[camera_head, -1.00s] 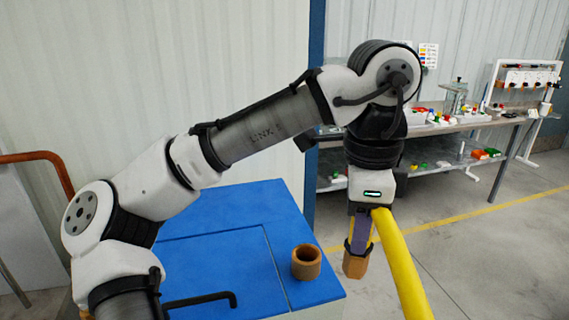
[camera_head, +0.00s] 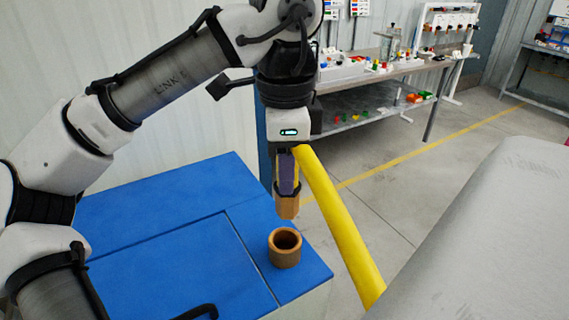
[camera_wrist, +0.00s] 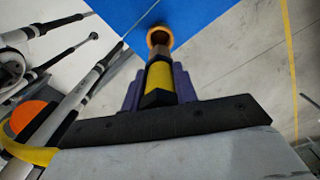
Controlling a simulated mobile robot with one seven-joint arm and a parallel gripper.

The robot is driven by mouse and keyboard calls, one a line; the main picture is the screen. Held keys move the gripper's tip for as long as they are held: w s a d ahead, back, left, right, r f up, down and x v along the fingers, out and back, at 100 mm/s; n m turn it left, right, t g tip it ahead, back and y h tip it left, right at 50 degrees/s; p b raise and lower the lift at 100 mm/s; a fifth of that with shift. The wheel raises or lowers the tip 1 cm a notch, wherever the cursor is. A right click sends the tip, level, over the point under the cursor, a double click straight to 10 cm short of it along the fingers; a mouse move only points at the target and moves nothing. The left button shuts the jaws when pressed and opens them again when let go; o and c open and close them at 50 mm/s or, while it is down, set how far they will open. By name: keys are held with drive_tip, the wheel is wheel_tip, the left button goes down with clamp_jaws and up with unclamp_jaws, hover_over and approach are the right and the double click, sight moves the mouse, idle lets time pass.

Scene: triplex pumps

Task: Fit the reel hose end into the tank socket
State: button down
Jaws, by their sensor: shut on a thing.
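My gripper (camera_head: 287,172) is shut on the reel hose end (camera_head: 288,207), a brass-coloured fitting pointing down, with the yellow hose (camera_head: 340,225) trailing from it down to the right. The tank socket (camera_head: 285,251) is a brown, open-topped ring standing on the blue tank top (camera_head: 190,215). In the head view the hose end hangs above the socket, apart from it, with the socket's opening visible below. In the wrist view the hose end (camera_wrist: 160,75) is between the purple fingers, and the socket rim (camera_wrist: 158,36) shows just past its tip, partly hidden by it.
A grey rounded surface (camera_head: 490,230) fills the lower right of the head view. A workbench (camera_head: 390,72) with small coloured parts stands behind. A black handle (camera_head: 195,312) is on the tank's near side. Open floor lies right of the tank.

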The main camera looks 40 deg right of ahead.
sight(283, 197)
drive_tip(key=shift+w+a+f, duration=0.1)
drive_tip(key=shift+a+f, duration=0.05)
drive_tip(key=shift+f, duration=0.05)
drive_tip(key=shift+f+b, duration=1.45)
drive_tip(key=shift+f, duration=1.2)
drive_tip(key=shift+p, duration=1.35)
drive_tip(key=shift+f+b, duration=1.3)
drive_tip(key=shift+f, duration=1.35)
drive_tip(key=c, duration=1)
unclamp_jaws()
wheel_tip(283, 197, up, 14)
drive_tip(key=shift+f, duration=0.1)
